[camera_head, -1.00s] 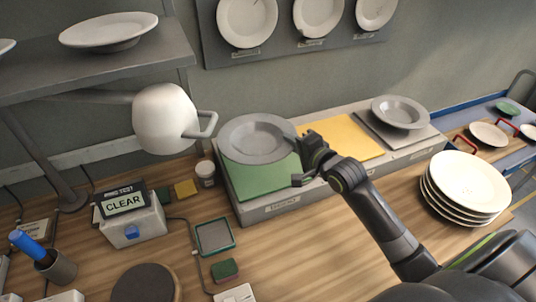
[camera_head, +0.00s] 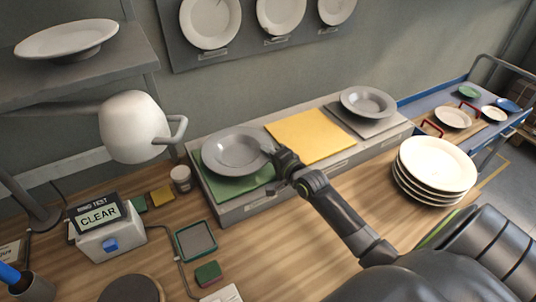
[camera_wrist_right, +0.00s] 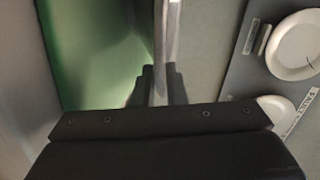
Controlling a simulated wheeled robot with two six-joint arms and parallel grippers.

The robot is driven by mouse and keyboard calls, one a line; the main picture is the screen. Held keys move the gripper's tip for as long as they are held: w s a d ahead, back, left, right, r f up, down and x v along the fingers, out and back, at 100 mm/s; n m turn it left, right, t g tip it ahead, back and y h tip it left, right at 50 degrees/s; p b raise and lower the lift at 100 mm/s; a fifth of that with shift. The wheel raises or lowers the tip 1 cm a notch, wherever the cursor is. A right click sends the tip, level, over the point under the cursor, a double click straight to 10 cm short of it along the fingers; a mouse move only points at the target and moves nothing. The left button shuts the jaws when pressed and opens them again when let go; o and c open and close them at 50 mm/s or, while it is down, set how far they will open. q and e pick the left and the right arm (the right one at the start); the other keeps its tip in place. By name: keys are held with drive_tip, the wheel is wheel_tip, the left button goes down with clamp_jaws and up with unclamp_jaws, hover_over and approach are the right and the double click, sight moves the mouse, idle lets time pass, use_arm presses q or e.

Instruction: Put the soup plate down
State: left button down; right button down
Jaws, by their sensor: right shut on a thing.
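A grey soup plate (camera_head: 238,152) is level over the green mat (camera_head: 212,180) at the left end of the long grey platform. Whether it touches the mat or hangs just above it I cannot tell. My right gripper (camera_head: 274,169) is shut on the plate's right rim. In the right wrist view the plate (camera_wrist_right: 167,40) shows edge-on between my fingertips (camera_wrist_right: 160,85), with the green mat (camera_wrist_right: 90,50) to its left. My left gripper is not in view.
A yellow mat (camera_head: 311,136) lies bare mid-platform. A second grey plate (camera_head: 368,101) sits on the grey mat at the right end. A stack of white plates (camera_head: 437,166) stands right of my arm. A lamp (camera_head: 133,127) and a ring-test box (camera_head: 108,236) are at left.

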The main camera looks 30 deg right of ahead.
drive_tip(key=c, duration=1.5)
unclamp_jaws()
drive_tip(key=shift+o, duration=0.2)
drive_tip(key=a+v, duration=0.1)
drive_tip(key=v, duration=1.1)
drive_tip(key=shift+d+p, duration=0.3)
drive_tip(key=shift+d, duration=0.15)
drive_tip(key=shift+r, duration=0.1)
